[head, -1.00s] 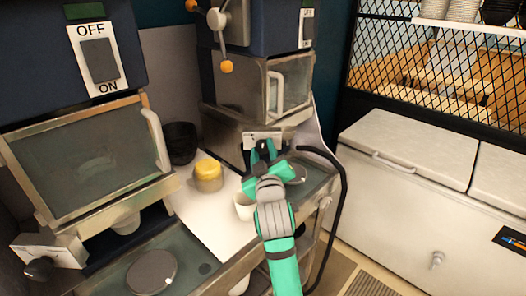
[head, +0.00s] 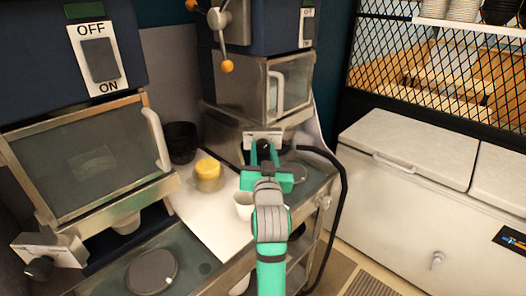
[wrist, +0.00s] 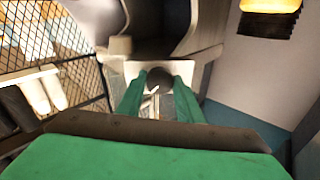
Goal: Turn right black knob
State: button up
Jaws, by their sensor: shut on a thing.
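The right black knob (wrist: 160,78) sits on the light metal plate low on the right machine (head: 270,82). In the wrist view it shows as a dark round shape between my two green fingers. My gripper (head: 265,150) reaches up to the front of that plate in the head view, with its fingers on either side of the knob; it also shows in the wrist view (wrist: 158,84). My gripper is shut on the knob. In the head view the fingers hide part of the knob. Another black knob (head: 39,267) is on the left machine at lower left.
A white cup (head: 244,206) stands just left of my gripper. A jar with a yellow top (head: 208,172) and a black container (head: 181,141) stand on the counter between the machines. A black hose (head: 343,190) hangs at right. White chest freezers (head: 400,200) stand further right.

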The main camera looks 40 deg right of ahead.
dwell(0.3)
jog(key=o, duration=1)
jog(key=shift+s+a, duration=0.1)
jog(key=v, duration=1)
jog(key=shift+s+a, duration=0.25)
jog(key=shift+f, duration=0.15)
